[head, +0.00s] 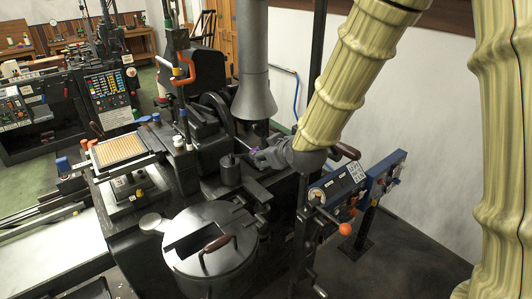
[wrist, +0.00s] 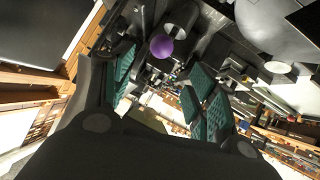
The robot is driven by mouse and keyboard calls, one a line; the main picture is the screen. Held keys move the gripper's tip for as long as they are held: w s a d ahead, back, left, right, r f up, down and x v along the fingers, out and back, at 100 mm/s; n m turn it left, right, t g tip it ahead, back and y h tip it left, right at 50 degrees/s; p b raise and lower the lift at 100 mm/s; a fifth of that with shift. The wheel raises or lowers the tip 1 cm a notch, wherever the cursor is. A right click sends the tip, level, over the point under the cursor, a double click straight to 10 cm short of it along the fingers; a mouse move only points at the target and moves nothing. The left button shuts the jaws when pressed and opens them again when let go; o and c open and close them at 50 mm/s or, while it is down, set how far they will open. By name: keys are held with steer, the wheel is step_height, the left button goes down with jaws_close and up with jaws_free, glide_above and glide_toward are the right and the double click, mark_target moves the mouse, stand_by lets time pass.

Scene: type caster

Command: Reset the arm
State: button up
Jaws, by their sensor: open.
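My arm, in a ribbed yellow-green sleeve, comes down from the top right in the head view. Its grey gripper (head: 264,156) is over the middle of the dark casting machine (head: 130,225), beside the grey conical hood (head: 256,95). In the wrist view my gripper (wrist: 164,68) is open, its two teal-padded fingers apart with nothing held between them. A purple ball (wrist: 161,46) shows beyond the fingertips; I cannot tell whether it touches a finger. In the head view the gripper's fingers are small and partly lost against the dark machine.
A round lidded pot (head: 210,262) is in front of the gripper. A blue control box (head: 338,186) with levers is close at the right, below my arm. An upright dark post (head: 312,75) stands behind the arm. A tray of type (head: 121,149) is at the left. Open floor (head: 410,235) shows at right.

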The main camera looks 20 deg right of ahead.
steer(key=s+f+m+g+b, duration=0.1)
steer(key=s+f+g, duration=0.1)
steer(key=s+f, duration=0.65)
steer(key=s+d+f+m+g+h+b, duration=0.1)
steer(key=s+f+g+b, duration=0.15)
steer(key=f, duration=1.15)
steer(key=s+f+m+g, duration=0.1)
steer(key=s+f+g, duration=0.1)
steer(key=s+f, duration=0.65)
steer(key=s+d+f+m+g+b, duration=0.1)
steer(key=s+f+g, duration=0.4)
steer(key=s+f, duration=1.5)
steer(key=s+m+b, duration=0.1)
steer(key=s+b, duration=0.1)
steer(key=shift+s+d+f+m+h, duration=0.3)
steer(key=shift+s+d+m+h, duration=0.1)
